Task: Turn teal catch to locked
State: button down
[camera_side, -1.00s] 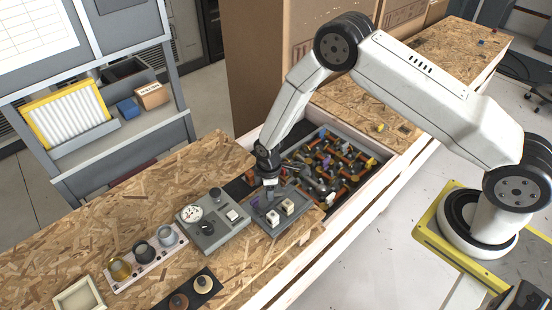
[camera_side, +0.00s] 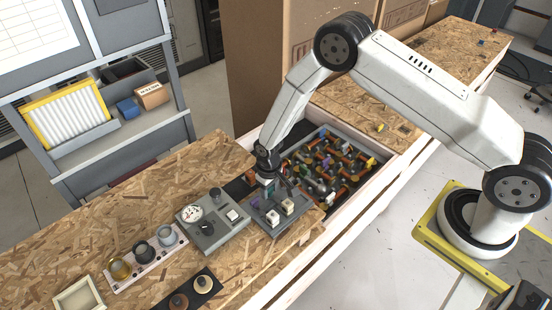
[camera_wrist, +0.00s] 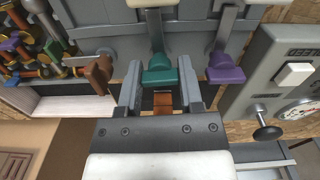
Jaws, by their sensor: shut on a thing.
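The teal catch (camera_wrist: 160,72) is a teal handle on a grey metal lever, seen in the wrist view between the two fingers of my gripper (camera_wrist: 160,88). My gripper is shut on this handle. In the side view, my gripper (camera_side: 269,183) is at the back edge of the grey catch panel (camera_side: 262,225), with a bit of teal showing at its fingers. A purple catch (camera_wrist: 226,72) stands to the right of the teal one in the wrist view, and a brown catch (camera_wrist: 99,74) to the left. I cannot read any lock marking.
A grey box with a dial and switch (camera_side: 212,238) stands just left of the panel. A crate of jumbled coloured parts (camera_side: 335,175) lies behind and right. Bare chipboard (camera_side: 60,245) is free at the left.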

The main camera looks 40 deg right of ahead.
jog(key=shift+m, duration=0.5)
jog(key=shift+c, duration=1.2)
grip_release()
jog(key=shift+n, duration=0.5)
